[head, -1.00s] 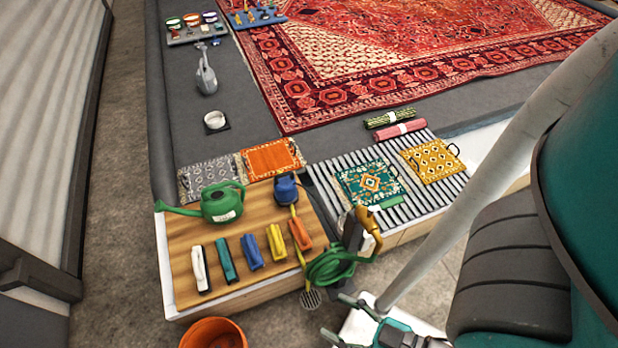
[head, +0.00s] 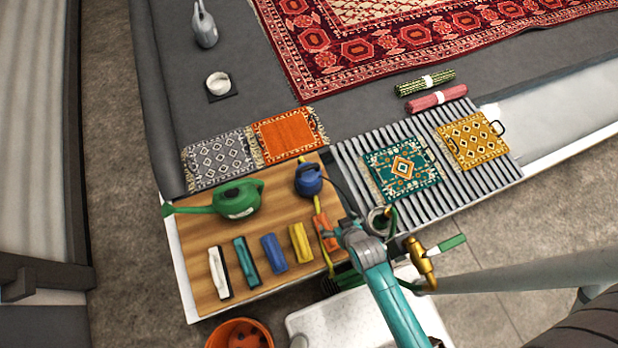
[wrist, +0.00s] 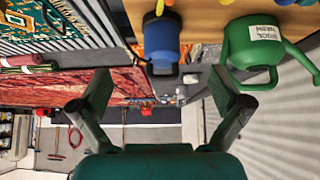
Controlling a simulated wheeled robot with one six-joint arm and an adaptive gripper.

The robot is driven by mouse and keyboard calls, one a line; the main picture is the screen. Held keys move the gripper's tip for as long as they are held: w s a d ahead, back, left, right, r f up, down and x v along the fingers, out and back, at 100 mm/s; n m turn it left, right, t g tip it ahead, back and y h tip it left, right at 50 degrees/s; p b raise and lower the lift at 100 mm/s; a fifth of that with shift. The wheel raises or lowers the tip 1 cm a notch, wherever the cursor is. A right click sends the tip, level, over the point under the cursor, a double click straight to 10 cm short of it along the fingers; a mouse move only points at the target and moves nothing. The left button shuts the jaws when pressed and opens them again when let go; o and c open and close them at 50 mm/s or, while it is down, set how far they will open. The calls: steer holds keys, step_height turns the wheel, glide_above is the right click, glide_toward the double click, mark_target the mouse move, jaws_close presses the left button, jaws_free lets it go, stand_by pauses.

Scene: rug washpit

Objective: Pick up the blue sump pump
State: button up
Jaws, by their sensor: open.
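The blue sump pump (head: 308,179) stands upright near the back right corner of the wooden worktop (head: 205,275), with a yellow strip or hose running forward from it. In the wrist view the blue pump (wrist: 161,42) shows at the top middle, upside down, beyond the fingertips. My gripper (head: 338,231) is at the right edge of the worktop, in front of the pump and apart from it. In the wrist view my gripper (wrist: 163,80) has its two fingers wide apart with nothing between them.
A green watering can (head: 238,200) stands left of the pump. White, teal, blue, yellow and orange brushes (head: 300,243) line the worktop's front. An orange mat (head: 288,135) lies behind the pump; a slatted rack (head: 350,165) is to its right. A brass tap (head: 420,262) is right of my arm.

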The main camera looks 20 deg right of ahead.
steer(key=w+f+g, duration=0.3)
steer(key=w+g, duration=0.1)
steer(key=w, duration=0.9)
step_height(320, 180, up, 5)
steer(key=g, duration=0.3)
glide_above(308, 168)
steer(key=shift+w+d+r, duration=0.1)
steer(key=shift+w+d, duration=0.1)
steer(key=shift+d, duration=0.1)
steer(key=shift+w+a+f, duration=0.1)
steer(key=shift+f, duration=2.55)
steer(key=shift+w+f, duration=0.1)
steer(key=shift+f, duration=2.5)
steer(key=c, duration=1.4)
steer(key=shift+w+r, duration=0.1)
